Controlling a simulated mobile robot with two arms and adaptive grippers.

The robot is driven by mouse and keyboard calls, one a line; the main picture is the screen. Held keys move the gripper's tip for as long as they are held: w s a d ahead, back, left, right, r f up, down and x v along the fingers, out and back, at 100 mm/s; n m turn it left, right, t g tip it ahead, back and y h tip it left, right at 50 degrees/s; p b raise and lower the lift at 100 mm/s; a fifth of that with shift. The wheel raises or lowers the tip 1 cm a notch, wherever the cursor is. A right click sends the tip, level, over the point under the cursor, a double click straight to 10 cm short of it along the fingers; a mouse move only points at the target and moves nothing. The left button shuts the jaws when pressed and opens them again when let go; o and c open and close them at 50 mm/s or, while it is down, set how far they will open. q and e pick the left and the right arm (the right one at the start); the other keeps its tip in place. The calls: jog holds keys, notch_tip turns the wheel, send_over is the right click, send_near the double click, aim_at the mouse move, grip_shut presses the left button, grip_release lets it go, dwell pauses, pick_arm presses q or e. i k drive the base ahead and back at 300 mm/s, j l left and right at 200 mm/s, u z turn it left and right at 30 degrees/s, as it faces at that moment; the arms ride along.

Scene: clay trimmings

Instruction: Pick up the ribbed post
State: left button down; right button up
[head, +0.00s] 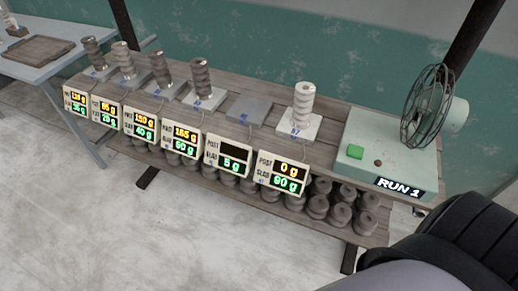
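Several ribbed posts stand upright on small slabs along the bench. Four are grey-brown: a far left one (92,52), a second (123,60), a third (160,70) and a fourth (200,80). A pale, nearly white ribbed post (303,104) stands on a light slab (286,127) at the right. The slab (249,108) between the fourth and the pale post is bare. The picture does not single out one post. Neither gripper shows in the head view. A dark rounded part and a grey part of mine fill the lower right corner.
Number displays (282,172) line the front edge of the wooden bench (335,118). A pale green box (380,150) with a green button and a fan (427,107) stands at right. Grey ribbed pieces (340,213) fill the shelf below. A side table (60,70) holds a tray (38,48).

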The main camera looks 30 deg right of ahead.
aim_at(305, 92)
jog(key=z, duration=1.25)
jog(key=j, duration=0.35)
